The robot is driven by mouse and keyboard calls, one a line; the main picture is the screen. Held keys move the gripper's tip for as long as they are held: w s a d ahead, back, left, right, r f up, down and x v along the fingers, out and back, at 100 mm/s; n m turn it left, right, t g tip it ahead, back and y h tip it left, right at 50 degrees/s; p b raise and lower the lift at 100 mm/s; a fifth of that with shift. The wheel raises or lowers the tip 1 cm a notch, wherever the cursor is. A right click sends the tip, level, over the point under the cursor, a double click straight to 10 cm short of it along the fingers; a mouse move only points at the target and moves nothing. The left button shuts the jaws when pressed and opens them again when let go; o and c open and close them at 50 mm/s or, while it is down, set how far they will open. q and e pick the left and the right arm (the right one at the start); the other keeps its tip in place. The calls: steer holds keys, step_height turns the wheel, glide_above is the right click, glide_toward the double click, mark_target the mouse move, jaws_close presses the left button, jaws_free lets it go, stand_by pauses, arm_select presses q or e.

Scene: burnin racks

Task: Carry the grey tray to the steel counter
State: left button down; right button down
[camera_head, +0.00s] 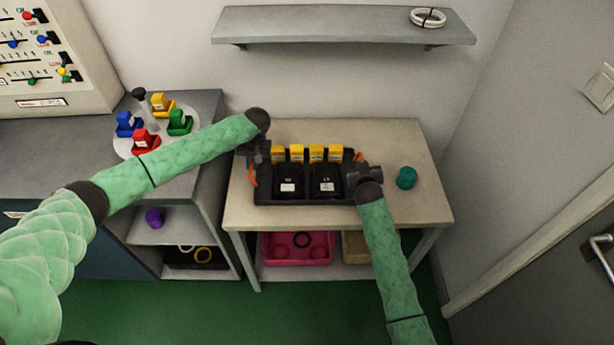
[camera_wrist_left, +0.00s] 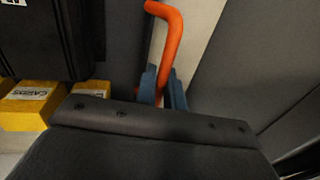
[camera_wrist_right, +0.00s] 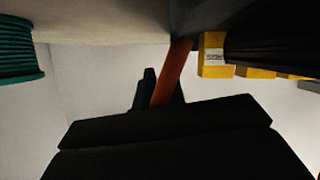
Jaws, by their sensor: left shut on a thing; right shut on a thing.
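The dark grey tray (camera_head: 306,200) is over the pale table (camera_head: 405,205); I cannot tell whether it touches the top. It holds two black blocks with white labels (camera_head: 288,187) and a row of several yellow blocks (camera_head: 316,153). My left gripper (camera_head: 254,164) is shut on the tray's left orange handle, which shows in the left wrist view (camera_wrist_left: 166,45). My right gripper (camera_head: 358,167) is shut on the right orange handle, which shows in the right wrist view (camera_wrist_right: 172,72). The grey counter (camera_head: 50,135) stands at the left.
A teal coil (camera_head: 406,178) lies right of the tray. A pink bin (camera_head: 296,249) sits on the lower shelf. A wall shelf (camera_head: 330,22) is above.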

arm_select(q)
steer(key=shift+w+r, duration=0.1)
steer(key=shift+r, duration=0.05)
arm_select(e)
steer(key=shift+r, duration=0.2)
arm_select(q)
steer(key=shift+r, duration=0.1)
arm_select(e)
steer(key=shift+w+r, duration=0.1)
